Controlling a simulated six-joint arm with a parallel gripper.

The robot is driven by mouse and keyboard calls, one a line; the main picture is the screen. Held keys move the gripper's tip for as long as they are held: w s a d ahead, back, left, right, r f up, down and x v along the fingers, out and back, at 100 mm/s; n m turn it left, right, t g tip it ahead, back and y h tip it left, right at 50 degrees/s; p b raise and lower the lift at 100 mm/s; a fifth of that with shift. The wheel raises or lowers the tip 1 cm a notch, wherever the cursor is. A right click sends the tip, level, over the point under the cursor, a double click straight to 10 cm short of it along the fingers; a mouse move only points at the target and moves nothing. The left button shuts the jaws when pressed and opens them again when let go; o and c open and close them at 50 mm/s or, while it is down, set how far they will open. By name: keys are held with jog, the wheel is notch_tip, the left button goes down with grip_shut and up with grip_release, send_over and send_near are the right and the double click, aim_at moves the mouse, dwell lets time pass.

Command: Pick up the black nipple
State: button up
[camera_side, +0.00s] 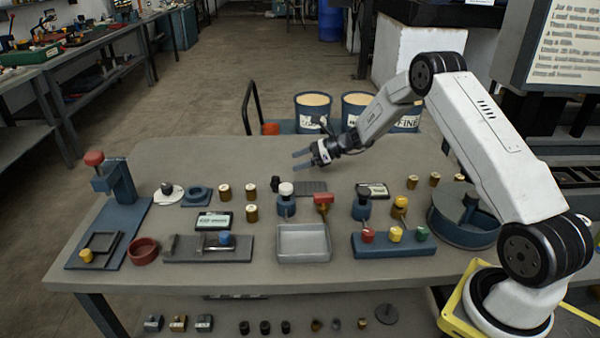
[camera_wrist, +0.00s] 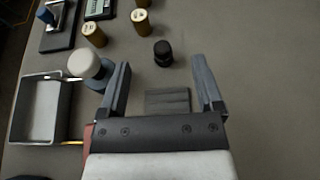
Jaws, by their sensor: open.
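The black nipple (camera_side: 275,184) is a small dark cylinder standing upright on the grey table, just left of a dark ridged plate. In the wrist view the black nipple (camera_wrist: 163,53) shows ahead of the fingertips, roughly centred between them. My gripper (camera_side: 297,160) is open and empty, above the table and away from the nipple. Its two grey fingers also show in the wrist view, where the gripper (camera_wrist: 161,66) spans the ridged plate (camera_wrist: 167,101).
A white-topped blue valve (camera_side: 286,192) stands close to the nipple on its right. Brass cylinders (camera_side: 252,213) stand nearby on the left. A grey tray (camera_side: 303,257) and a red-topped fitting (camera_side: 323,200) lie in front. The table behind the nipple is bare. Several small black fittings (camera_side: 265,327) sit on the lower shelf.

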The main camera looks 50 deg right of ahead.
aim_at(276, 182)
notch_tip(276, 182, down, 4)
jog(key=shift+f, duration=0.1)
jog(key=shift+a, duration=0.1)
jog(key=shift+x, duration=1.25)
jog(key=shift+w+a+f, duration=0.1)
jog(key=shift+x, duration=2.45)
jog(key=shift+c, duration=0.2)
grip_shut()
